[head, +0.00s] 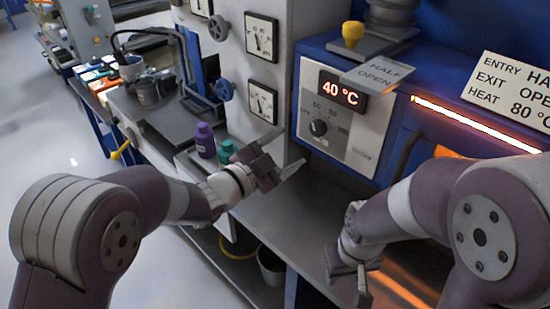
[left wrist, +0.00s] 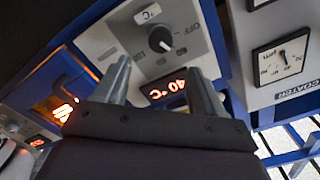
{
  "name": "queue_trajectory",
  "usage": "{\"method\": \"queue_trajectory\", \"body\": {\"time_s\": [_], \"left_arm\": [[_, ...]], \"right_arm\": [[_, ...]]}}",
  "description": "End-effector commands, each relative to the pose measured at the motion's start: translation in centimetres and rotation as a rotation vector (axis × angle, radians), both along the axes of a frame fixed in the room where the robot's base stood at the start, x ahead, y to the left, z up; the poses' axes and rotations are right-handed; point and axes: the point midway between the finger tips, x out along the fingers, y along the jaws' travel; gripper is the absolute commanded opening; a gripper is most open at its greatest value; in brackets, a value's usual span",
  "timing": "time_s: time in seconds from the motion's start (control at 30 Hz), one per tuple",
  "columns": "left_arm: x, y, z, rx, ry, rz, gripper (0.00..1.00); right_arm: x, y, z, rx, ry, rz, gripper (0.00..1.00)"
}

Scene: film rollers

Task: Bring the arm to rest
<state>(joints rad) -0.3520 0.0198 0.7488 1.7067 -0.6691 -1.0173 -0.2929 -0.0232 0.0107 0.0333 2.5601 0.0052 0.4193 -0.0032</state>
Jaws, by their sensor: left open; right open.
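My left gripper (head: 291,156) is open and empty over the grey bench, in front of the panel with gauges. In the left wrist view its two fingers (left wrist: 160,88) stand apart with nothing between them, and a temperature dial (left wrist: 160,39) shows beyond them. My right gripper (head: 352,282) hangs low at the bottom, left of the glowing opening. It points down and looks open, with nothing seen in it.
The blue heater unit carries a 40 °C display (head: 341,92) and a dial (head: 319,127). A purple bottle (head: 205,141) and a teal bottle (head: 227,151) stand near my left wrist. A sign (head: 512,88) reads entry half, exit open, heat 80 °C. The bench (head: 290,217) between the arms is clear.

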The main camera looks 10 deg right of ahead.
Motion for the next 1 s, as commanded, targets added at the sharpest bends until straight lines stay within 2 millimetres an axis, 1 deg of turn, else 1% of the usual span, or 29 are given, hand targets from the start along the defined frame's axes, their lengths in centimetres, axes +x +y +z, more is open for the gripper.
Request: {"method": "queue_trajectory", "body": {"time_s": [0.03, 0.1, 0.2, 0.3, 0.67, 0.73, 0.77, 0.83, 0.87, 0.9, 0.93, 0.97, 1.0], "left_arm": [[-0.6, 0.9, -0.1, 0.000, 0.000, 0.003, 0.69], [-1.3, 1.8, 0.0, 0.000, -0.001, 0.002, 0.69], [-2.0, 2.6, 0.0, 0.000, 0.000, 0.000, 0.69], [-2.3, 2.9, 0.0, 0.000, 0.000, -0.001, 0.69], [-2.3, 2.9, 0.0, -0.001, 0.002, -0.001, 0.69], [-2.0, 3.1, -0.7, 0.015, 0.037, 0.017, 0.69], [-1.7, 3.5, -1.5, 0.033, 0.073, 0.043, 0.69], [-1.1, 5.4, -4.9, 0.097, 0.229, 0.155, 0.69], [-1.1, 6.8, -6.8, 0.131, 0.328, 0.228, 0.69], [-1.5, 9.5, -8.6, 0.176, 0.481, 0.353, 0.69], [-2.4, 12.0, -9.7, 0.205, 0.607, 0.456, 0.69], [-3.7, 14.4, -10.6, 0.230, 0.733, 0.558, 0.69], [-5.9, 17.4, -11.3, 0.252, 0.896, 0.686, 0.69]], "right_arm": [[0.0, 0.0, -0.2, 0.000, 0.000, 0.000, 0.43], [0.0, 0.0, -0.3, 0.000, 0.000, 0.000, 0.43], [0.0, 0.0, -0.3, 0.000, 0.000, 0.000, 0.43], [0.0, 0.0, -0.3, 0.000, 0.000, 0.000, 0.43], [0.0, 0.0, -0.3, 0.000, 0.000, 0.000, 0.43], [0.0, 0.0, -0.3, 0.000, 0.000, 0.000, 0.43], [0.0, 0.0, -0.3, 0.000, 0.000, 0.000, 0.43], [0.0, 0.0, -0.3, 0.000, 0.000, 0.000, 0.43], [0.0, 0.0, -0.3, 0.000, 0.000, 0.000, 0.43], [0.0, 0.0, 0.3, 0.000, 0.000, 0.000, 0.43], [0.0, 0.0, 1.0, 0.000, 0.000, 0.000, 0.43], [0.0, 0.0, 1.8, 0.000, 0.000, 0.000, 0.43], [0.0, 0.0, 2.8, 0.000, 0.000, 0.000, 0.43]]}}
